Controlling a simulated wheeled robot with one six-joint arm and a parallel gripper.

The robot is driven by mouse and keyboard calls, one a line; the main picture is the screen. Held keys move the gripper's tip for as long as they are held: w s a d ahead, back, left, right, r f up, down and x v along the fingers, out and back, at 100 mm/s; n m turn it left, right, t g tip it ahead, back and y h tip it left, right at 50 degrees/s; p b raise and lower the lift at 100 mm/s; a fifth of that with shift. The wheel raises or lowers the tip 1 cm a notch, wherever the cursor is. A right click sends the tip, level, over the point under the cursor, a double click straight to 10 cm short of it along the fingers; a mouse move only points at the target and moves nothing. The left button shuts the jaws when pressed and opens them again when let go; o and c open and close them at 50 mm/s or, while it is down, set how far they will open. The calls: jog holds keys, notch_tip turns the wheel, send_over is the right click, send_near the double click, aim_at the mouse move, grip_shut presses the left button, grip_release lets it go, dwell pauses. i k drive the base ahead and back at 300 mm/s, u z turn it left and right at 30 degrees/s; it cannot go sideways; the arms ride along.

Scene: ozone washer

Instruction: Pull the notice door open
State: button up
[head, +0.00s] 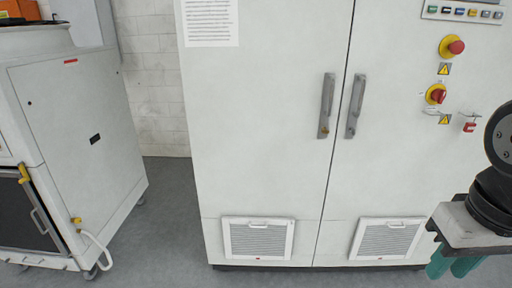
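The notice door (260,130) is the left door of a tall white cabinet, with a printed paper notice (210,20) near its top left. It looks closed, flush with the right door (395,165) along a dark seam. Its grey upright handle (327,105) is beside the seam, next to the right door's handle (354,106). My gripper (454,267) is at the lower right edge of the picture, in front of the right door's lower side and well away from the handles. Its two teal fingers point down, and the gap between them is not clear.
Vent grilles sit low in both doors, left (258,238) and right (387,240). Buttons and red knobs (437,94) are at the upper right. A white machine (85,140) with a yellow-ended hose stands at left. Grey floor (175,215) is clear between it and the cabinet.

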aim_at(261, 80)
jog(key=z, duration=0.15)
jog(key=k, duration=0.3)
jog(key=u, duration=0.5)
jog(key=i, duration=0.6)
jog(key=z, duration=0.85)
jog(key=i, duration=0.5)
jog(key=z, duration=0.55)
